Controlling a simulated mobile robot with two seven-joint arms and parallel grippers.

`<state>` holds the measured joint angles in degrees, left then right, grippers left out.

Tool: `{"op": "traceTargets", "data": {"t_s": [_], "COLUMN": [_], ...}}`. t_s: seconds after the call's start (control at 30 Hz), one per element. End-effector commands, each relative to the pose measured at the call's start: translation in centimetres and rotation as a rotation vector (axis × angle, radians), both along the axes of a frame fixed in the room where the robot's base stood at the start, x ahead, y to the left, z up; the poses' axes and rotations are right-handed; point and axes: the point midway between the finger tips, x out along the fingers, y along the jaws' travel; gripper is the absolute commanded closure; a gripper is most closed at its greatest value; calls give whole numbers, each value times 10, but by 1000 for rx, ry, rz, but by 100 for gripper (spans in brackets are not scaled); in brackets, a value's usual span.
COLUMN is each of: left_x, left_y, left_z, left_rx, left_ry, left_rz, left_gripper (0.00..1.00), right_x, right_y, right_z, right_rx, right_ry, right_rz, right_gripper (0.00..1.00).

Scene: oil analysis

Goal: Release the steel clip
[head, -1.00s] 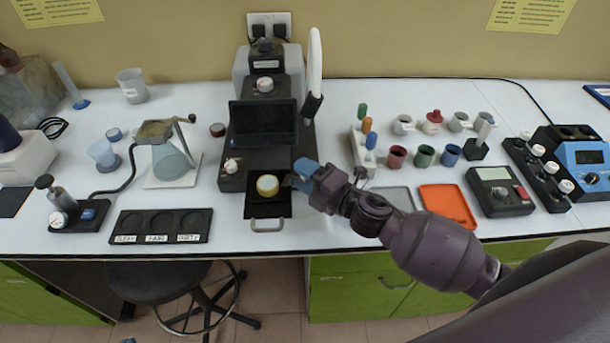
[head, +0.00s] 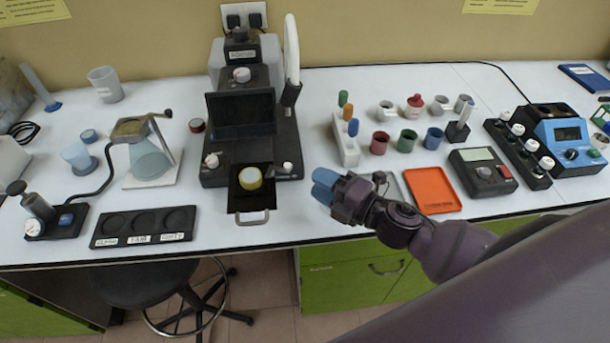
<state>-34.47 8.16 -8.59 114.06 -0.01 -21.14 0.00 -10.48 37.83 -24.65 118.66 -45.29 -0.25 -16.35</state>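A black instrument (head: 222,173) stands left of centre, with a pale yellow round cup (head: 250,178) on the black plate at its front. A small grey metallic piece (head: 286,167), which looks like the steel clip, sits at the right of that plate. It is too small to tell whether it is latched. My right gripper (head: 323,187), with blue fingertips, is above the table to the right of the clip and apart from it. Its fingertips lie close together with nothing visible between them; their opening is unclear. My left gripper is out of view.
A white rack (head: 346,150) with coloured-handled tools stands just behind my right gripper. An orange tray (head: 432,190) lies to its right, with several coloured cups behind. A black three-well holder (head: 143,227) lies at the left front. The table's front edge is near.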

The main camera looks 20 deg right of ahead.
Motion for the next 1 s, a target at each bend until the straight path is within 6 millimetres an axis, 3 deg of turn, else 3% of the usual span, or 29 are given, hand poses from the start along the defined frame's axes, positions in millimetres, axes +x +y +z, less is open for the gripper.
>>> {"op": "traceTargets", "data": {"t_s": [0.3, 0.87, 1.0], "left_x": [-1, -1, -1], "left_y": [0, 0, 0], "left_z": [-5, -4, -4], "left_rx": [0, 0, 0], "left_ry": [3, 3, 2], "left_rz": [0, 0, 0], "left_gripper": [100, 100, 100], "right_x": [-18, -18, -16], "right_y": [-11, -12, -19], "right_z": [0, 1, 3], "right_rx": [1, 5, 71], "right_ry": [-1, 2, 41], "right_rz": [0, -5, -92], "right_gripper": [61, 61, 61]}}
